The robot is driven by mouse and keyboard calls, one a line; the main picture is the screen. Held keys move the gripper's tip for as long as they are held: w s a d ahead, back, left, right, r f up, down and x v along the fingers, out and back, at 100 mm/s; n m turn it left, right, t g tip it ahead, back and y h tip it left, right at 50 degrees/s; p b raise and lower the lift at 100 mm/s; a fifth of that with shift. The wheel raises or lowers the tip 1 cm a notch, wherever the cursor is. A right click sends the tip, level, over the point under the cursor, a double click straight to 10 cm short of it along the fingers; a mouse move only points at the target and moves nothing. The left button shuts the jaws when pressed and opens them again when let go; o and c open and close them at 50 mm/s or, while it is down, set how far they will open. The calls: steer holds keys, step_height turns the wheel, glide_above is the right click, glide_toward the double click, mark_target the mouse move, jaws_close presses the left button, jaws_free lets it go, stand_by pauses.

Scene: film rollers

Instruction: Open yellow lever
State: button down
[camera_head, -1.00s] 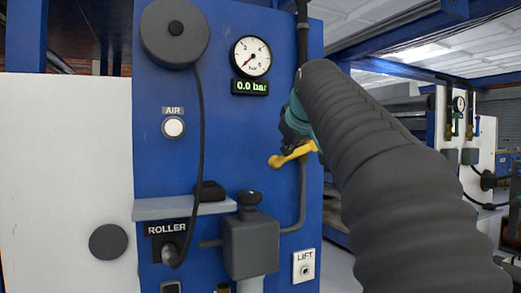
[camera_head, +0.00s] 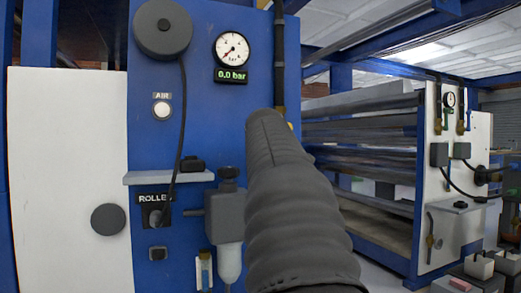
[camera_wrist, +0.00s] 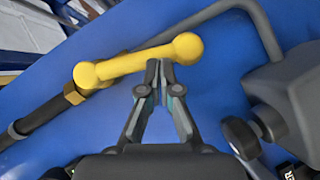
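The yellow lever (camera_wrist: 135,62) shows in the wrist view as a bar with rounded ends, lying aslant in front of the blue panel. Its left end is beside a brass fitting on a dark pipe. In the head view only a small yellow bit (camera_head: 290,126) shows past my arm. My gripper (camera_wrist: 160,70) has its fingertips drawn together, with hardly any gap. The tips are at the lower edge of the lever, right of its middle. The lever does not appear to be between them, and I cannot tell whether they touch it. My arm hides the gripper in the head view.
The blue panel (camera_head: 205,120) carries a round gauge (camera_head: 232,49), a 0.0 bar display (camera_head: 231,75), an AIR button (camera_head: 162,109) and a small shelf (camera_head: 165,178). A grey box (camera_wrist: 290,85) and a bent grey pipe (camera_wrist: 262,30) are right of the gripper in the wrist view.

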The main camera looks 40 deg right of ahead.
steer(key=shift+s+d+f+p, duration=0.15)
steer(key=shift+d+f+p, duration=0.2)
steer(key=shift+d+f, duration=0.3)
steer(key=shift+d, duration=0.15)
stand_by(0.4)
steer(key=s+a+b, duration=0.2)
steer(key=s+a, duration=0.3)
steer(key=a, duration=0.7)
steer(key=shift+s, duration=0.25)
